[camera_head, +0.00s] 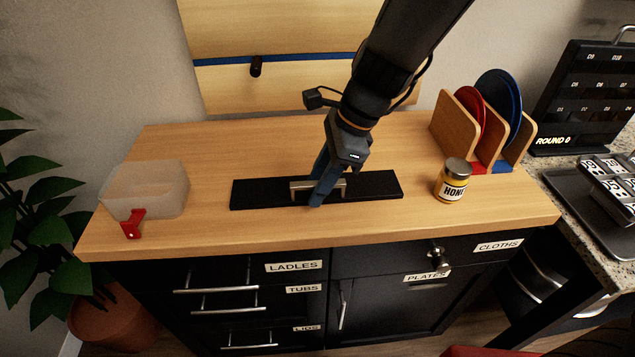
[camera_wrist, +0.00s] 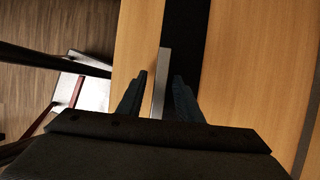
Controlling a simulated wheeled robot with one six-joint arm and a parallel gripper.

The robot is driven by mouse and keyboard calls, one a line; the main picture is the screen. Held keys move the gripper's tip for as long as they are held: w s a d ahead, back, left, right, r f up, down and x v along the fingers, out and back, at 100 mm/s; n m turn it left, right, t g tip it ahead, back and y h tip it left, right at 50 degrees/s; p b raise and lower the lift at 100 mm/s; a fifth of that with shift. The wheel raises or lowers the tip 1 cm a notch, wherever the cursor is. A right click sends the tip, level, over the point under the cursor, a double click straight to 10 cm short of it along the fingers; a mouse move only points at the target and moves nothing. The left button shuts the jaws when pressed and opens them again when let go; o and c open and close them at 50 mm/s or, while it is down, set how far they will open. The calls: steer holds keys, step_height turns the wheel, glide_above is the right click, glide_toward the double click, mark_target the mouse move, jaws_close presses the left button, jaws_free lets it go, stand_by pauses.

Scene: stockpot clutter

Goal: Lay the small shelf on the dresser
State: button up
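The small shelf appears to be the flat black board (camera_head: 255,193) with a silver bar handle (camera_head: 300,186). It lies flat on the wooden top of the dresser (camera_head: 390,225), near the front edge. In the wrist view the black board (camera_wrist: 186,30) runs away from me, with the handle (camera_wrist: 160,85) along its left side. My gripper (camera_head: 320,195) is over the board, fingers pointing down at the handle. In the wrist view my gripper (camera_wrist: 159,80) has one finger on each side of the handle, with narrow gaps visible. The fingers hide part of the handle in the head view.
A translucent tub (camera_head: 150,190) with a red clip (camera_head: 132,224) stands at the left. A honey jar (camera_head: 452,181) is right of the board. A wooden rack (camera_head: 457,125) holds red and blue plates behind it. Labelled drawers (camera_head: 240,290) are below, all looking closed.

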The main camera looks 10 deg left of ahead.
steer(key=b+v, duration=0.1)
steer(key=v, duration=1.1)
steer(key=shift+r, duration=0.1)
